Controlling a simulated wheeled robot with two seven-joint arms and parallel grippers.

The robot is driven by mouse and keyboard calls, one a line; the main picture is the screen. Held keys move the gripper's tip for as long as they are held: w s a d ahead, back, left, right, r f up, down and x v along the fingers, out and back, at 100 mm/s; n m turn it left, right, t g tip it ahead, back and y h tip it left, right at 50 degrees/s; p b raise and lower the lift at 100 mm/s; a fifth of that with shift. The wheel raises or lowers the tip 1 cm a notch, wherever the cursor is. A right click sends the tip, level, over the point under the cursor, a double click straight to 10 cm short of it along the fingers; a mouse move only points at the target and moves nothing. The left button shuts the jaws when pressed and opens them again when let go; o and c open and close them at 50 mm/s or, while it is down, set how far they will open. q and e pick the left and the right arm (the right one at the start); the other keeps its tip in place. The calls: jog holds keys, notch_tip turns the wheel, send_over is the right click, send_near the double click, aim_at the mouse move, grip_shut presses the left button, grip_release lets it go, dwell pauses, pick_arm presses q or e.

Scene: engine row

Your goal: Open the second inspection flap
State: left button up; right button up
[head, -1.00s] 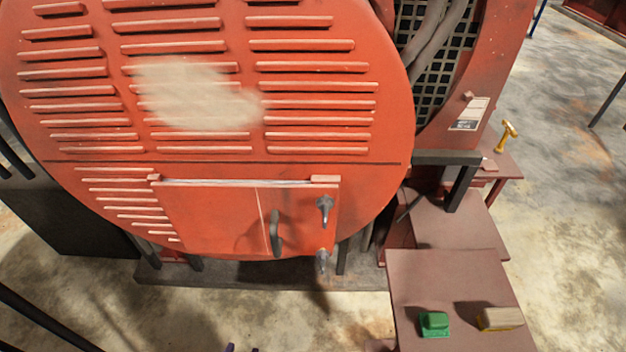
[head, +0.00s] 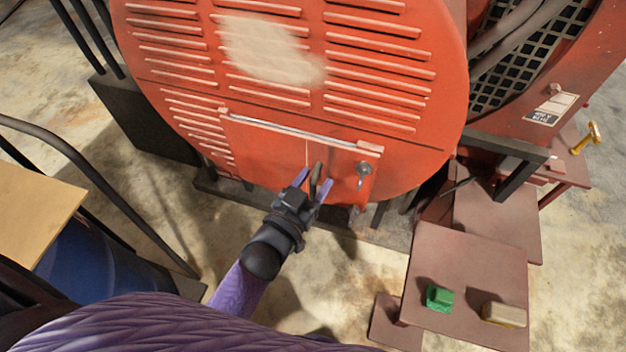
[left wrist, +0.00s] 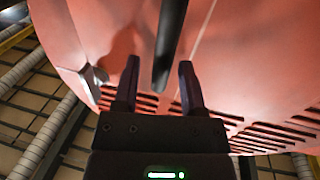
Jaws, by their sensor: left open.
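One red inspection flap (head: 262,150) shows low on the round red engine cover, and it looks closed. Whether it is the second one I cannot tell. A dark upright handle (head: 317,172) stands out from it, with a grey turn latch (head: 362,170) to its right. My left gripper (head: 314,183) is open at the handle, one finger on each side. In the left wrist view the dark handle (left wrist: 170,40) runs between the spread fingers (left wrist: 158,82), with gaps on both sides. The latch also shows there (left wrist: 93,78). My right gripper is out of view.
A brown table (head: 460,265) at the lower right holds a green block (head: 439,298) and a beige block (head: 503,314). A yellow-handled tool (head: 586,138) is at the far right. A tan board (head: 35,205) and blue drum (head: 90,265) stand left.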

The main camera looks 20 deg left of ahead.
pick_arm(q)
grip_shut()
jog(key=shift+r, duration=0.2)
dwell(1.1)
